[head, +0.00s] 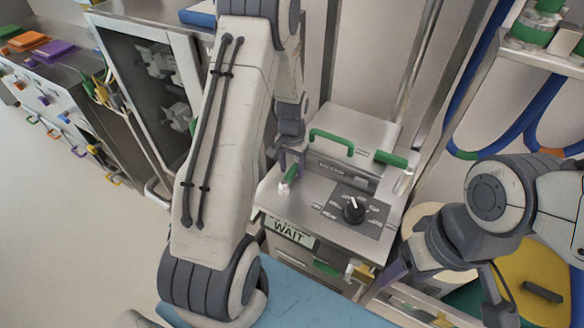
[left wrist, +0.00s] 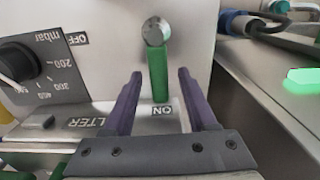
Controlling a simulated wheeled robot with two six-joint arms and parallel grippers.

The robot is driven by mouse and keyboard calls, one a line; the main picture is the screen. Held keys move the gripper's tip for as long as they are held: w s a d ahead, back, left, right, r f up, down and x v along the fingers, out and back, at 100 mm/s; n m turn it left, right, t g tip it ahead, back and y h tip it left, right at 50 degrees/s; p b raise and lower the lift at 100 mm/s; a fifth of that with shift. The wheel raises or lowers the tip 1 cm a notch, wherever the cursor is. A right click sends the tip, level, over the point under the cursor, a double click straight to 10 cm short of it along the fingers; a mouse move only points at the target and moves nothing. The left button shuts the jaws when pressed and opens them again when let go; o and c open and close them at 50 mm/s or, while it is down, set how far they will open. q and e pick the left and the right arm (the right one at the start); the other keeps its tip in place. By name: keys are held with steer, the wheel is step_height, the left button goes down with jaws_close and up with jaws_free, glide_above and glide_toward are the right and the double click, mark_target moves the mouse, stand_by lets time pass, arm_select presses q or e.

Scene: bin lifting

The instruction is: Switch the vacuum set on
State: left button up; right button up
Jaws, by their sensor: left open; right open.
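The vacuum set is a steel box (head: 270,203) with a black dial knob (head: 354,209) on top and a sign reading WAIT (head: 289,232) on its front. A green lever (head: 290,174) with a round metal end stands at the top's left side. In the left wrist view the lever (left wrist: 158,72) points down the picture towards an ON label (left wrist: 164,111). My left gripper (head: 291,160) is open, its purple fingers either side of the lever's line in the left wrist view (left wrist: 158,88); contact is not visible. My right gripper (head: 391,276) is low at the box's right, its fingers partly unclear.
Green handles (head: 331,139) rise at the back of the box beside the FILTER label. A grey-framed cabinet (head: 150,70) and a drawer bench (head: 60,100) stand left. A shelf with hoses (head: 548,58) is at the upper right. Open floor lies at the lower left.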

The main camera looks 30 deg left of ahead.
mark_target(292, 170)
arm_select(q)
step_height(292, 170, up, 10)
steer(key=b, duration=0.1)
steer(key=shift+r, duration=0.2)
stand_by(0.5)
